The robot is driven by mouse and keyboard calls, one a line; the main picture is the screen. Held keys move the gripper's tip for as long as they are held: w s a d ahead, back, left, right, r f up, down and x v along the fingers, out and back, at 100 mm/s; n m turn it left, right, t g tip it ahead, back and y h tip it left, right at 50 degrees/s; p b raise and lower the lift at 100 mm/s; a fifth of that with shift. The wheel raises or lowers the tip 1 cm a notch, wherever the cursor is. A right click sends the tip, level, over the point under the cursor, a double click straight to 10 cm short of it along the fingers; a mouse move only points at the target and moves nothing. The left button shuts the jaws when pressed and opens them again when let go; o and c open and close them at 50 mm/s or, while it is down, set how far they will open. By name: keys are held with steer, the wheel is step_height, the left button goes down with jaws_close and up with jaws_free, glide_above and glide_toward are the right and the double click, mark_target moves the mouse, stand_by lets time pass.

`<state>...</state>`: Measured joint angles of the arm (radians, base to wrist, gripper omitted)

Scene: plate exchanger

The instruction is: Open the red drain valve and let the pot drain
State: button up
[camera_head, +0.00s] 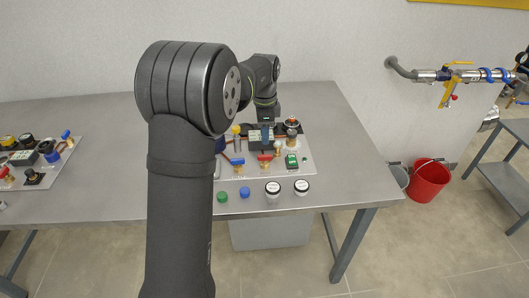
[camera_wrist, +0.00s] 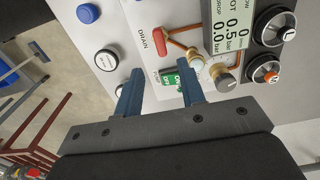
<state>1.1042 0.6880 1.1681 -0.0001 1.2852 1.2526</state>
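The red drain valve handle (camera_wrist: 158,42) sits by the printed word DRAIN in the wrist view, on a copper pipe. In the head view the red handle (camera_head: 265,158) is near the front middle of the panel (camera_head: 240,171). My gripper (camera_wrist: 160,68) is open and empty, its two blue fingers apart. The handle appears beyond the gap between the fingertips; I see no contact. In the head view my gripper (camera_head: 267,132) hangs over the panel, behind the red handle. I cannot clearly identify the pot.
A green ON switch (camera_wrist: 170,78) and a brass fitting with a dark knob (camera_wrist: 227,83) are close to the fingers. The display (camera_wrist: 228,25) reads 0.5 and 0.0. A blue-handled valve (camera_head: 237,162) stands left of the red one.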

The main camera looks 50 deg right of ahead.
mark_target(265, 155)
step_height(265, 155, down, 9)
steer(key=shift+r, duration=0.2)
jaws_close()
